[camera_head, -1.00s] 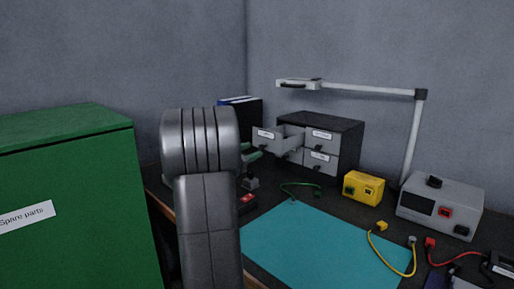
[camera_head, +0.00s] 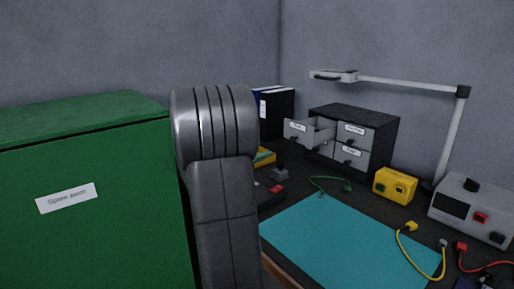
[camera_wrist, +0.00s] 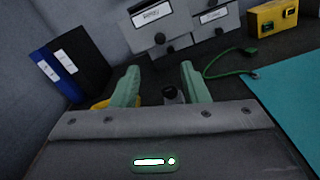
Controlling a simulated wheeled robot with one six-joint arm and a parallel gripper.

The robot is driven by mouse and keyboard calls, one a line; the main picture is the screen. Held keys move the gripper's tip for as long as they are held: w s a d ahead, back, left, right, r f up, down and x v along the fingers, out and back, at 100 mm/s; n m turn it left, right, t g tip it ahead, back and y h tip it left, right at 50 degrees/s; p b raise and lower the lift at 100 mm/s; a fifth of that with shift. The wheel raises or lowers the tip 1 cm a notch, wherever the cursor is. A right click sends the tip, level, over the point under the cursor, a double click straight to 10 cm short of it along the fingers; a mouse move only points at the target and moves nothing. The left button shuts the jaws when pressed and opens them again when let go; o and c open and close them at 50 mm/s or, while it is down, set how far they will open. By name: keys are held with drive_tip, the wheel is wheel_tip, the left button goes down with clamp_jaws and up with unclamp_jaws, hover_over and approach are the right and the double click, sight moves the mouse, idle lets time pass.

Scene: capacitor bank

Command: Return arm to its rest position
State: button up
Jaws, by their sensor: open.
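In the wrist view my gripper (camera_wrist: 160,88) shows two pale green fingers standing apart, with nothing held between them. Beyond the fingertips are the grey fronts of a small drawer cabinet (camera_wrist: 178,22). In the head view my grey arm (camera_head: 222,190) stands upright left of the middle and hides my gripper. The drawer cabinet (camera_head: 378,124) stands on the bench behind the mat, with its upper left drawer (camera_head: 298,131) pulled out.
A green "Spare parts" cabinet (camera_head: 120,235) stands close left of my arm. The bench holds a teal mat (camera_head: 345,243), a yellow box (camera_head: 394,186), a grey power unit (camera_head: 468,207), cables, binders (camera_head: 276,112) and a lamp (camera_head: 455,130). A small joystick-like item (camera_head: 280,172) stands behind the mat.

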sight(292, 139)
drive_tip(key=b+x, duration=0.3)
drive_tip(key=x, duration=1)
drive_tip(key=shift+w+d, duration=0.15)
drive_tip(key=shift+d, duration=0.05)
drive_tip(key=shift+w+d, duration=0.35)
drive_tip(key=shift+d, duration=0.05)
drive_tip(key=shift+r, duration=0.1)
